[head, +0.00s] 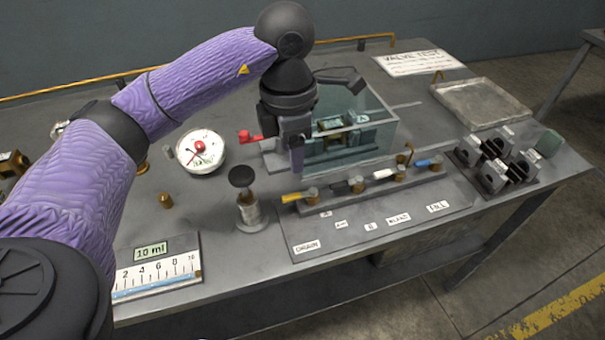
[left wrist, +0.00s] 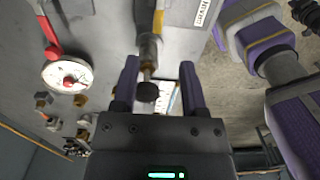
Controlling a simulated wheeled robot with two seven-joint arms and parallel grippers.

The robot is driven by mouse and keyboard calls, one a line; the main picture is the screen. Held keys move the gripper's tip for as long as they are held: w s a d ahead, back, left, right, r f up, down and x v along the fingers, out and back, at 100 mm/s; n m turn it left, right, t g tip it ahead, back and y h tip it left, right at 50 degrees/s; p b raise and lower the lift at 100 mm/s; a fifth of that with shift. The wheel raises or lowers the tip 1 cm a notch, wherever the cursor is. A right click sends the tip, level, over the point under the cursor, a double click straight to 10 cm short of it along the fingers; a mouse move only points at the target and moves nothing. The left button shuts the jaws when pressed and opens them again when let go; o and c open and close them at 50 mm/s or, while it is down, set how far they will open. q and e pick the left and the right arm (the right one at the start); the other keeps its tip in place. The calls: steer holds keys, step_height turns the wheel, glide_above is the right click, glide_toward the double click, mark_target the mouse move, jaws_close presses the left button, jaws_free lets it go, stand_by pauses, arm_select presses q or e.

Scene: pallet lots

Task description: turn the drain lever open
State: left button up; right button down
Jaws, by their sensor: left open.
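The drain lever (head: 293,197) has a yellow handle that points left from its brass pivot, at the left end of the valve row. The DRAIN label (head: 306,246) lies on the panel in front of it. In the left wrist view the yellow handle (left wrist: 158,21) shows beyond the fingertips, near the DRAIN label (left wrist: 205,12). My left gripper (head: 297,162) points down above and behind the lever, apart from it. In the left wrist view its fingers (left wrist: 160,65) are open, with no lever between them. My right gripper is not visible.
A black-knobbed plunger (head: 241,178) stands just left of the lever; its knob (left wrist: 147,92) shows between my fingers in the wrist view. A clear box (head: 375,142) stands behind the row. A dial gauge (head: 201,151) with a red lever (head: 250,137) is at left.

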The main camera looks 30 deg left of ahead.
mark_target(291, 196)
arm_select(q)
steer(key=f+b, duration=0.1)
steer(key=f, duration=0.4)
steer(key=f+b, duration=0.2)
steer(key=f, duration=0.2)
steer(key=shift+s+a+f, duration=0.15)
steer(key=shift+a+f, duration=0.05)
steer(key=shift+f, duration=0.15)
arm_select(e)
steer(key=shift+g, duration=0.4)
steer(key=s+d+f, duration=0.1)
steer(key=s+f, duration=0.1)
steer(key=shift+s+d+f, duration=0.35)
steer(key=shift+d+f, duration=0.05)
arm_select(q)
jaws_close()
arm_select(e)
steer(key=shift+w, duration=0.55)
